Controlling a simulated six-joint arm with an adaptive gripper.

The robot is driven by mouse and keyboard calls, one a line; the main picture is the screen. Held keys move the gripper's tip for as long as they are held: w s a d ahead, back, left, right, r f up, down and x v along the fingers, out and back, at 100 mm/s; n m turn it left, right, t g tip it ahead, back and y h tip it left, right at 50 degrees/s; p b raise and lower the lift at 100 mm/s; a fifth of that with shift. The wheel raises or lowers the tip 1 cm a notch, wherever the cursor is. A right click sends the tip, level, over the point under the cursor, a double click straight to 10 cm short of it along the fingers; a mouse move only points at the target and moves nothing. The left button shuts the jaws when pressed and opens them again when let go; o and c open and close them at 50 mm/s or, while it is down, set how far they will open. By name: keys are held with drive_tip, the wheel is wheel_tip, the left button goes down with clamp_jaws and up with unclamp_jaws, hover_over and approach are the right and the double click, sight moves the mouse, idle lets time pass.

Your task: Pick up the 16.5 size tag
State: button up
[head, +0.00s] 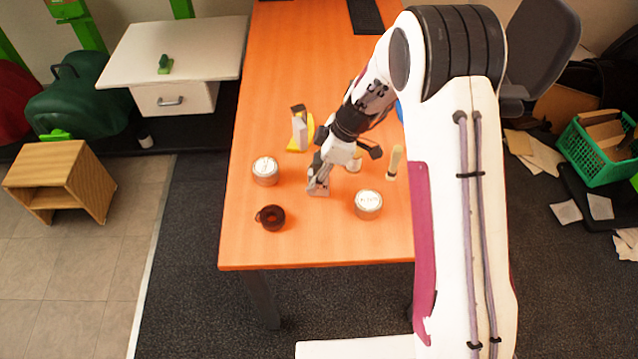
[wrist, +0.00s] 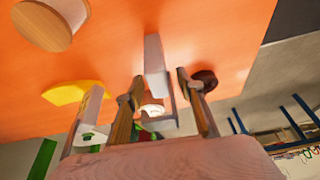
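My gripper (head: 320,178) is low over the front middle of the orange table, pointing down. In the wrist view my gripper (wrist: 160,82) has its two fingers apart. A pale grey, L-shaped upright piece (wrist: 154,55) shows between the fingers, with a gap on each side. In the head view a small grey block (head: 318,190) is right at the fingertips, partly hidden by them. I cannot read 16.5 on anything, so I cannot tell whether this piece is the size tag.
A yellow base (head: 300,145) with a pale upright block is behind. A pale-handled brush (head: 395,163) stands right.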

drive_tip(key=shift+x, duration=1.1)
clamp_jaws()
